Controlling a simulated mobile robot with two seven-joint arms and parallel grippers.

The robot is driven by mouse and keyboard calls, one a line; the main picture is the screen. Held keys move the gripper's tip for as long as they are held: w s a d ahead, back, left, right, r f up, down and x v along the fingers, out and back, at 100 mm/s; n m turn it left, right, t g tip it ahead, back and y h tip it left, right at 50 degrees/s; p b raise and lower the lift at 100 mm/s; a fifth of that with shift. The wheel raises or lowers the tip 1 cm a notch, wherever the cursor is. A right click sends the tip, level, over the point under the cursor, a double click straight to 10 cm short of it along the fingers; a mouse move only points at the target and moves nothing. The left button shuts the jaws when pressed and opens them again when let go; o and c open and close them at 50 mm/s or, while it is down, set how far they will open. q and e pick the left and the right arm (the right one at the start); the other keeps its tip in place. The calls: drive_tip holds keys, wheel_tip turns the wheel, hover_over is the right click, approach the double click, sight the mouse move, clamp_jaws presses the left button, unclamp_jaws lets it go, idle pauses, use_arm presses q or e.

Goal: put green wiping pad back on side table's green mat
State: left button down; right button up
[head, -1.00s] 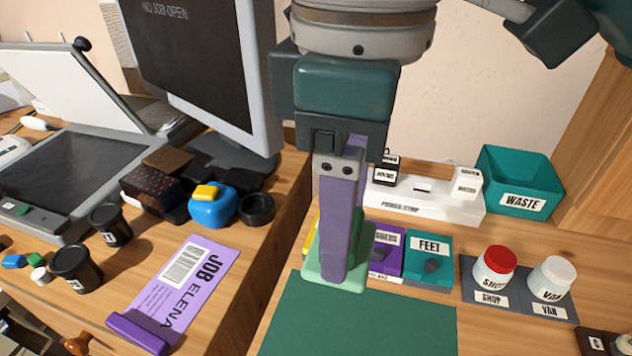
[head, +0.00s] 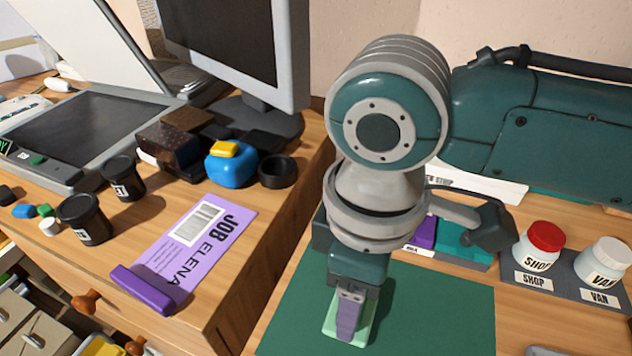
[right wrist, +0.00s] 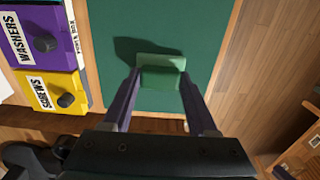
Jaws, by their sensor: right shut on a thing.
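The green wiping pad (head: 364,327) is light green and sits between the purple fingers of my right gripper (head: 349,318). The right wrist view shows the pad (right wrist: 162,64) held between both fingertips of the gripper (right wrist: 162,82). The dark green mat (head: 440,312) lies on the side table, and the pad is over its front part in the head view. The mat (right wrist: 205,28) also shows behind the pad in the right wrist view, with a dark shadow beside the pad. I cannot tell whether the pad touches the mat. My left gripper is not in view.
Behind the mat are bins, partly hidden by my arm; the yellow SCREWS bin (right wrist: 50,92) and purple WASHERS bin (right wrist: 38,30) border it. The SHOP jar (head: 540,246) and VAN jar (head: 603,262) stand at right. The desk at left holds a purple job card (head: 205,235).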

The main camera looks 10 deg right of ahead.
drive_tip(key=o, duration=1.3)
drive_tip(key=shift+f, duration=0.1)
wheel_tip(320, 180, up, 12)
drive_tip(key=p, duration=0.4)
drive_tip(key=s+a+f+m+t+y, duration=0.2)
drive_tip(key=s+a+m+y, duration=0.15)
drive_tip(key=s, duration=0.25)
drive_tip(key=s+d+f+m+h, duration=0.1)
drive_tip(key=s+d+m, duration=0.1)
drive_tip(key=d, duration=0.4)
drive_tip(key=s+d+f+m+t+h, duration=0.1)
drive_tip(key=s+d+m+h, duration=0.1)
drive_tip(key=d, duration=0.5)
drive_tip(key=shift+s+m+t, duration=0.3)
drive_tip(key=shift+s+m, duration=0.55)
drive_tip(key=shift+s, duration=0.25)
